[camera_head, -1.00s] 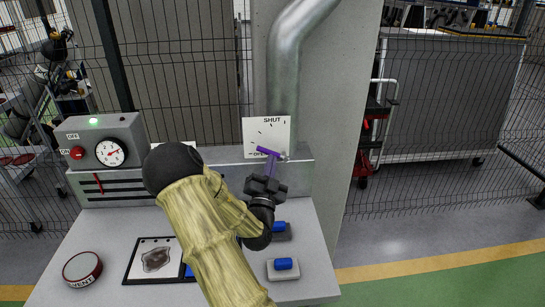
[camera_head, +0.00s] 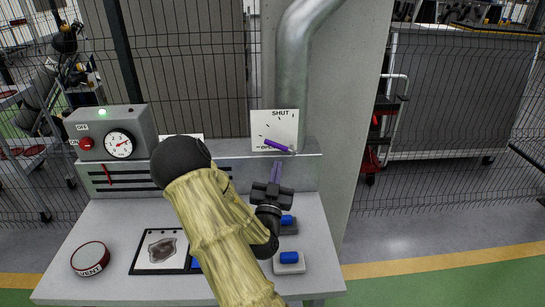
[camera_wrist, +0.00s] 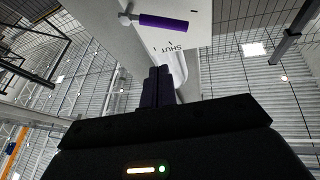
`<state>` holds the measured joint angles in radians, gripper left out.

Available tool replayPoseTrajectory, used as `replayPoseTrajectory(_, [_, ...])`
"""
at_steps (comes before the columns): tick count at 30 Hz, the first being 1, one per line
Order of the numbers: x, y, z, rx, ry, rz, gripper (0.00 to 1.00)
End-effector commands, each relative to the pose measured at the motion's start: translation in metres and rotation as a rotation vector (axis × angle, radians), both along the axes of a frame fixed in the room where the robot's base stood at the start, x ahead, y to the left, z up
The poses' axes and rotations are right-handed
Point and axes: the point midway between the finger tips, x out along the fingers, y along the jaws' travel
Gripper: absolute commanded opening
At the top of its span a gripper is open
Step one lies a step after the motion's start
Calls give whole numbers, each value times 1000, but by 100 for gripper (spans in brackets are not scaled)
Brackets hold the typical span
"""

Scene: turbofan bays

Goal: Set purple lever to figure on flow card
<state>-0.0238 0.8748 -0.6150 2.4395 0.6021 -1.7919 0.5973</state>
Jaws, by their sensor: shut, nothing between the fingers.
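The purple lever (camera_head: 277,146) lies on a white dial plate (camera_head: 274,121) with tick marks, SHUT at its top and a partly covered OPEN at its lower left. The lever slants slightly, its free end at the left and a little higher than its pivot. It also shows in the wrist view (camera_wrist: 163,22). My gripper (camera_head: 276,164) is shut and empty just below the lever, apart from it. Its fingers also show in the wrist view (camera_wrist: 160,74). I cannot make out a flow card figure; a white edge (camera_head: 166,136) behind my arm is mostly hidden.
A grey box (camera_head: 111,132) with a gauge and red knob stands at the left. A round VENT piece (camera_head: 90,258), a card with a dark picture (camera_head: 160,251) and blue-topped blocks (camera_head: 289,261) lie on the bench. A pipe (camera_head: 291,70) rises behind the plate.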

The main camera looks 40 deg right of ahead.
Motion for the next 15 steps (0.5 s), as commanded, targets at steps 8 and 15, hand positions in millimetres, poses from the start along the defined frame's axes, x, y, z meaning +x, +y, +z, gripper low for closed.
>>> replayPoseTrajectory(8, [2, 5, -8, -281, 423, -146, 0])
replayPoseTrajectory(15, [3, 9, -16, -551, 779, -253, 0])
